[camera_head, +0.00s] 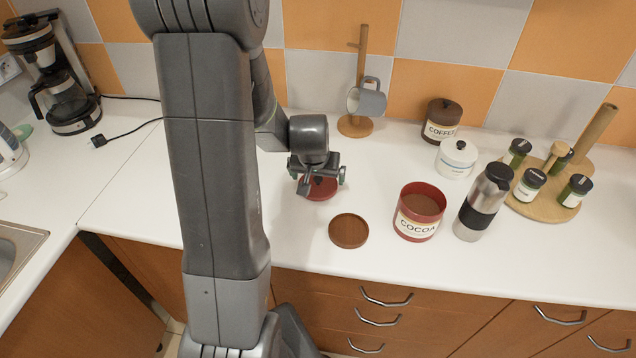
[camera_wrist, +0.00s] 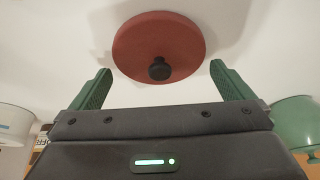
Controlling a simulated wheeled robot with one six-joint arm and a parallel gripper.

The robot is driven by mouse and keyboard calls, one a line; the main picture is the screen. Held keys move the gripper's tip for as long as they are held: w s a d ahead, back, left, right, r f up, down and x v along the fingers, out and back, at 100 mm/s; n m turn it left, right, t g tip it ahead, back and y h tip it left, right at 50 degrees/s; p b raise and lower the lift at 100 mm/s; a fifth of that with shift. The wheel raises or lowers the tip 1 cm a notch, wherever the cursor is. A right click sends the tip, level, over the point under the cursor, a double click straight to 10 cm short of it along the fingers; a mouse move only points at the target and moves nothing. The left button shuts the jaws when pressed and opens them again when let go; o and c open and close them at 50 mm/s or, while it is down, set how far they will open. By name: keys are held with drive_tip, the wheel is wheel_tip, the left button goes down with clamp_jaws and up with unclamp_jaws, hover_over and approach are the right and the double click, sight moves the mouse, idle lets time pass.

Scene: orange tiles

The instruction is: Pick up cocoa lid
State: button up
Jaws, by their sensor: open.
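The cocoa lid is a round red disc with a small dark knob. In the head view the lid (camera_head: 318,190) lies on the white counter, partly hidden under my gripper (camera_head: 318,178). In the wrist view the lid (camera_wrist: 158,47) is just ahead of my gripper (camera_wrist: 160,80), centred between the two green fingers. The fingers are open and apart from the lid, with nothing between them. The red cocoa jar (camera_head: 419,213) stands open on the counter to the right, with brown powder inside.
A brown wooden disc (camera_head: 349,231) lies in front of the lid. A grinder (camera_head: 482,202), white canister (camera_head: 456,159), coffee canister (camera_head: 442,121) and spice rack (camera_head: 545,205) stand to the right. A mug tree (camera_head: 355,127) with a mug (camera_head: 367,100) stands behind. The counter left of the lid is clear.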

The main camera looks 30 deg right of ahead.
drive_tip(key=shift+x, duration=0.85)
drive_tip(key=c, duration=0.6)
drive_tip(key=shift+r, duration=0.1)
drive_tip(key=shift+c, duration=0.2)
